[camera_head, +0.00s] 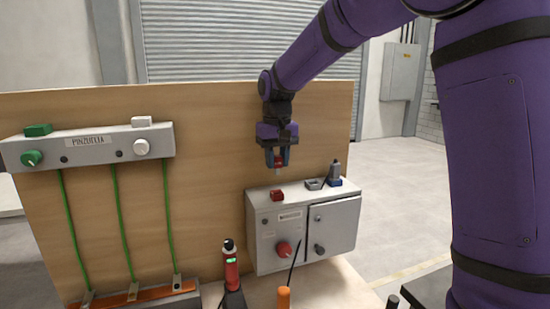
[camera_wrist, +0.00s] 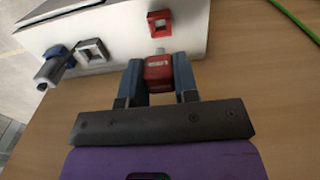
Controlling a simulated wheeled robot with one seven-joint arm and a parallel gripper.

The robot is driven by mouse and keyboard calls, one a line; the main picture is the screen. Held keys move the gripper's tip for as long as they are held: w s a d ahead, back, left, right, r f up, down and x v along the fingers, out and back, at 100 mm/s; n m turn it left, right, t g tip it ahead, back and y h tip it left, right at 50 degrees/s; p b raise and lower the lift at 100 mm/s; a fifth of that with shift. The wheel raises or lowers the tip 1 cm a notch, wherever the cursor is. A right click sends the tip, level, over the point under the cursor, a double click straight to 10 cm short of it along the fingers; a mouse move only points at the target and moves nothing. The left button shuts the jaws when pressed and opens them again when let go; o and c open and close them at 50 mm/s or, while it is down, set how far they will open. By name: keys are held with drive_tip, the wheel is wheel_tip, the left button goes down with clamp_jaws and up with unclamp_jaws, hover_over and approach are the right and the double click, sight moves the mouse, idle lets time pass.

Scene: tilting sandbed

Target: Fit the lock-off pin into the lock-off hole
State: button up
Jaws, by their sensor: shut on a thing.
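My gripper (camera_head: 277,157) is shut on a red lock-off pin (camera_wrist: 158,72) with a small white label and a pale tip, held between its blue-grey fingers. In the head view the pin is in the air above the grey box (camera_head: 264,229). A red square frame with a hole (camera_wrist: 160,23), which looks like the lock-off hole, is on the box's top; it also shows in the head view (camera_head: 277,196). The pin's tip points towards this frame in the wrist view and appears apart from it.
A grey square socket (camera_head: 314,184) and a blue socket with a grey plug (camera_head: 334,174) stand on the box top, right of the red frame. The wooden panel (camera_head: 210,150) rises behind. A red tool (camera_head: 231,265) stands at the front left of the box.

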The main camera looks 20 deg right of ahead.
sight(277, 168)
drive_tip(key=shift+f, duration=0.1)
drive_tip(key=shift+f, duration=2.1)
drive_tip(key=shift+f, duration=1.3)
drive_tip(key=o, duration=1.5)
drive_tip(key=shift+r, duration=4.05)
drive_tip(key=shift+s, duration=0.1)
